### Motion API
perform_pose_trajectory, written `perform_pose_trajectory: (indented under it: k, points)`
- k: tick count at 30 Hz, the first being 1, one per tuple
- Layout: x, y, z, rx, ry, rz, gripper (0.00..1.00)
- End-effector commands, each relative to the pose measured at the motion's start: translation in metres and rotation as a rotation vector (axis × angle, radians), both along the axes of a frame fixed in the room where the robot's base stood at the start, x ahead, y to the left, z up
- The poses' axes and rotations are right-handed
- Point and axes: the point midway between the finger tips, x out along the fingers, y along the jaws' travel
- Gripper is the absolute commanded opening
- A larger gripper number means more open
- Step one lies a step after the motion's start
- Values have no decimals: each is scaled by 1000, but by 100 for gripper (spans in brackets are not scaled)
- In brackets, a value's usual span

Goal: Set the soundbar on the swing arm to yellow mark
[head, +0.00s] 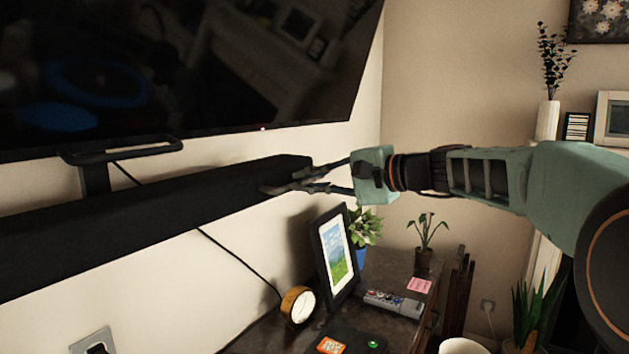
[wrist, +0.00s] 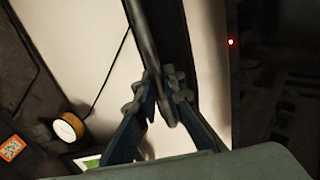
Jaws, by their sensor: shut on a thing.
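The soundbar (head: 150,212) is a long black bar below the television, running from the left edge to the middle of the head view. A black bracket (head: 95,178) shows behind it, possibly part of the swing arm. My gripper (head: 285,182) is at the soundbar's right end. In the wrist view, my gripper (wrist: 163,85) has its fingertips close together around a thin, curved grey bar (wrist: 147,40), perhaps a handle on the soundbar. The dark soundbar (wrist: 178,38) runs behind it. I cannot make out a yellow mark. My fingers partly hide the soundbar's end.
The television (head: 200,70) hangs close above the soundbar. Below are a picture frame (head: 336,255), a yellow-rimmed round object (head: 298,304), a remote (head: 393,303) and plants on a dark cabinet. A black cable (head: 240,262) hangs along the wall.

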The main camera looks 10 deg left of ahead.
Motion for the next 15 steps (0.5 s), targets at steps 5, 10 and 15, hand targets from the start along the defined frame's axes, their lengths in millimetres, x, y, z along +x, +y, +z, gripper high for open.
perform_pose_trajectory:
  k: [5, 10, 15]
  points:
    - [-1, -3, -2, -5, 2, 0, 0]
    - [-1, -3, -2, -4, 3, 0, 22]
    - [-1, -2, -2, -4, 3, 0, 27]
